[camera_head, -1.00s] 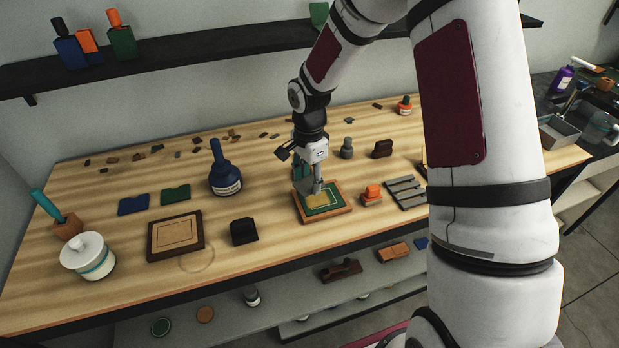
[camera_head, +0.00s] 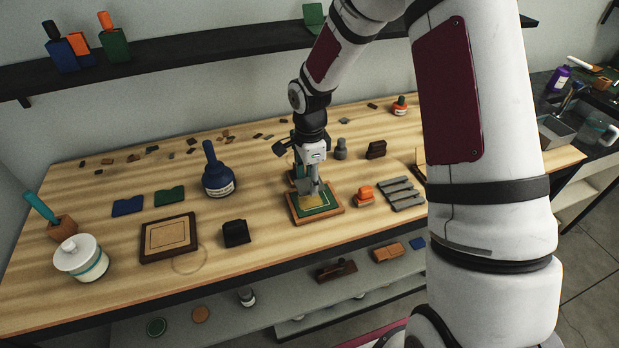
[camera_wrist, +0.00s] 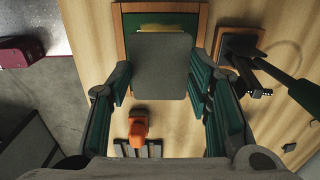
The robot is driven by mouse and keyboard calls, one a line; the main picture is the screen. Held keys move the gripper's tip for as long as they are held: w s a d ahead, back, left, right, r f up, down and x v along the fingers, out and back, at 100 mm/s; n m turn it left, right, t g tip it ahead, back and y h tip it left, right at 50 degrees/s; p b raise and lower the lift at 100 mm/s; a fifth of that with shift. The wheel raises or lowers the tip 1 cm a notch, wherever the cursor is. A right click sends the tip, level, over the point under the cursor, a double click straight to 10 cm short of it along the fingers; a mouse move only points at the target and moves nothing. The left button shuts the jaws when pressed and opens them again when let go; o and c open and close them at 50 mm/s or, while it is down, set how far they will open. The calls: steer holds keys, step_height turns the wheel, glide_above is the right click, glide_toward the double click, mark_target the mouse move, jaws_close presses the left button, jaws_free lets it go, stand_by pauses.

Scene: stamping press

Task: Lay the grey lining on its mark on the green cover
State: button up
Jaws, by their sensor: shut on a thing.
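My gripper (camera_wrist: 160,78) is shut on the grey lining (camera_wrist: 160,62), a flat rounded rectangle between its green fingertips in the wrist view. The green cover (camera_wrist: 158,18) lies behind the lining in a wooden frame (camera_wrist: 119,40). The lining hides most of the cover, and a strip of a yellow patch (camera_wrist: 174,29) shows beyond its edge. In the head view my gripper (camera_head: 310,182) is over the back part of the cover (camera_head: 318,211), and the yellow patch shows there too. I cannot tell whether the lining touches the cover.
An orange-topped stamp (camera_head: 364,196) and a grey slatted rack (camera_head: 402,194) are right of the frame. Bare bench lies between the block and the frame.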

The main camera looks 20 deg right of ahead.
mark_target(309, 201)
steer(key=shift+f+b, duration=0.5)
steer(key=shift+f, duration=1.25)
steer(key=shift+f+b, duration=0.35)
steer(key=shift+f, duration=0.9)
steer(key=o, duration=1)
steer(key=shift+c, duration=0.5)
steer(key=shift+r+p, duration=0.95)
steer(key=shift+r, duration=2.6)
